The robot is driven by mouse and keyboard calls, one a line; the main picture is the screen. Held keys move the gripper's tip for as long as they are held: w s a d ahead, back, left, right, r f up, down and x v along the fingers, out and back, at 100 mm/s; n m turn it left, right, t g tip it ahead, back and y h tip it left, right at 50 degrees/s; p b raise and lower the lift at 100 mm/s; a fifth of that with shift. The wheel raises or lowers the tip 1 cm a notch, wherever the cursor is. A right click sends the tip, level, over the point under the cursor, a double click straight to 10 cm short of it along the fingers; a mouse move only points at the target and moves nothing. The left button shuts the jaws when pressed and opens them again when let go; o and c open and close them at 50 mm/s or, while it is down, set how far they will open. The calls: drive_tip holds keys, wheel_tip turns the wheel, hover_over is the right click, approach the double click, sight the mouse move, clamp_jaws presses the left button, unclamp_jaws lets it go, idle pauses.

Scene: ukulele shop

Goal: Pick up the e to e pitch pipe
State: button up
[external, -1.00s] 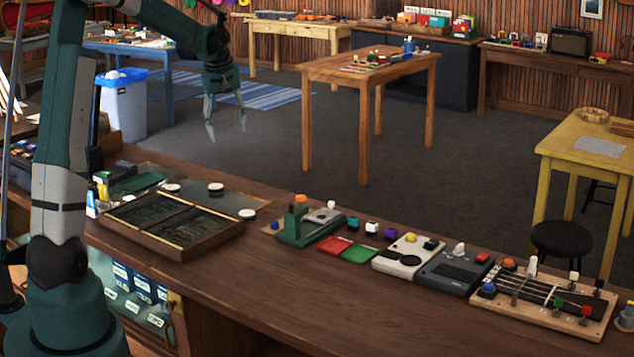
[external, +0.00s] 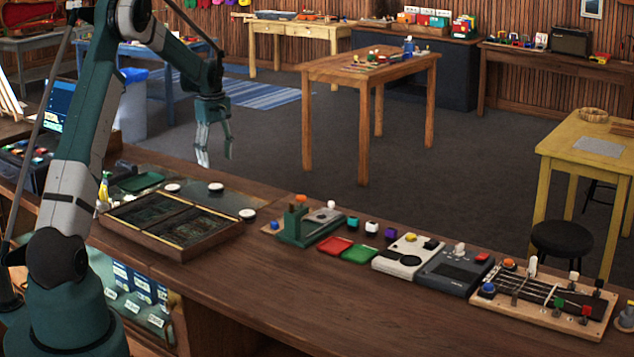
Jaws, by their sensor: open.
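Several small round discs with pale rims sit around the dark wooden tray (external: 168,252) on the counter. One disc (external: 172,188) is at the tray's back left, another disc (external: 216,188) at its back, and a third disc (external: 248,214) at its right corner. They look like round pitch pipes, but their markings are too small to read, so I cannot tell which is the E to E one. My gripper (external: 215,160) points down, open and empty. In the picture it appears just above the back disc; its exact depth is unclear.
On the counter (external: 225,287), a green fixture (external: 296,228), red tray (external: 334,246), green tray (external: 359,254), grey devices (external: 455,271) and a stringed neck board (external: 545,302) stand to the right. A green dish (external: 140,182) lies behind the tray. The counter's front strip is clear.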

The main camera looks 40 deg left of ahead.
sight(215, 186)
drive_tip(key=shift+n, duration=0.3)
drive_tip(key=a+f, duration=0.2)
drive_tip(key=f, duration=0.1)
drive_tip(key=shift+w+a+f, duration=0.15)
drive_tip(key=shift+w+a, duration=0.05)
drive_tip(key=shift+w, duration=0.2)
drive_tip(key=shift+f, duration=1.25)
drive_tip(key=shift+f, duration=0.1)
drive_tip(key=shift+d+f+p, duration=0.1)
drive_tip(key=shift+f+p, duration=0.35)
drive_tip(key=shift+f, duration=2.05)
drive_tip(key=shift+c, duration=0.3)
drive_tip(key=c, duration=1)
